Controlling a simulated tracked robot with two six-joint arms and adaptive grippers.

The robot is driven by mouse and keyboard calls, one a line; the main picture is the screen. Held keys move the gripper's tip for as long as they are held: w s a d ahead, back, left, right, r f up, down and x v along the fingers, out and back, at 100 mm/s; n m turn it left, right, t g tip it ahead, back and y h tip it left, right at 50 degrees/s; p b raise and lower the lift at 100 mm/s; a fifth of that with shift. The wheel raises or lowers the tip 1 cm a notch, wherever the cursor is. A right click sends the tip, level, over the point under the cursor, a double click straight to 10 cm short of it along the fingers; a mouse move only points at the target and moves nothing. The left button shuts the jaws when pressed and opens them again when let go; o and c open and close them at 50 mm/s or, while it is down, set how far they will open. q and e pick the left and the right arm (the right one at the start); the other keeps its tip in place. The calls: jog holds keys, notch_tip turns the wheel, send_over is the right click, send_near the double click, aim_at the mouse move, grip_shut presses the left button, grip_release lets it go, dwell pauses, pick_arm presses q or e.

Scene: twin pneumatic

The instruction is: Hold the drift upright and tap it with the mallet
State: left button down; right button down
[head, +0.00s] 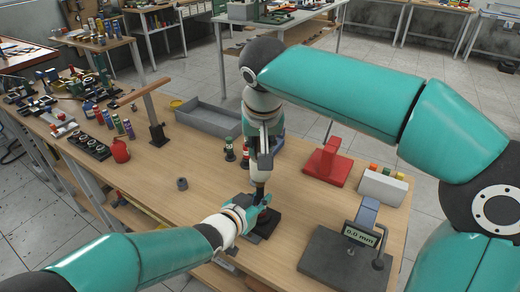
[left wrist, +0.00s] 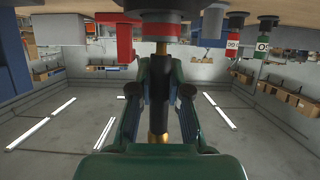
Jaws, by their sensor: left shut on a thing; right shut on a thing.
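The drift (head: 260,190) stands upright, a slim dark and brass rod, above a dark square block (head: 268,224) on the bench. In the left wrist view, which is upside down, the drift (left wrist: 157,122) passes between the fingers of my left gripper (left wrist: 160,95). My left gripper (head: 262,203) is shut around the drift low down.
A grey tray (head: 208,118) lies behind. A red stand (head: 327,165), a white block with coloured tops (head: 382,186) and a gauge reading 0.0 mm (head: 358,234) are at the right. Small labelled bottles (head: 244,153) stand close behind my grippers. The bench at front left is fairly clear.

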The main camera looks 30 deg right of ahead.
jog(key=shift+r, duration=0.7)
jog(key=shift+r, duration=2)
pick_arm(q)
jog(key=c, duration=1.1)
grip_release()
jog(key=shift+o, duration=0.2)
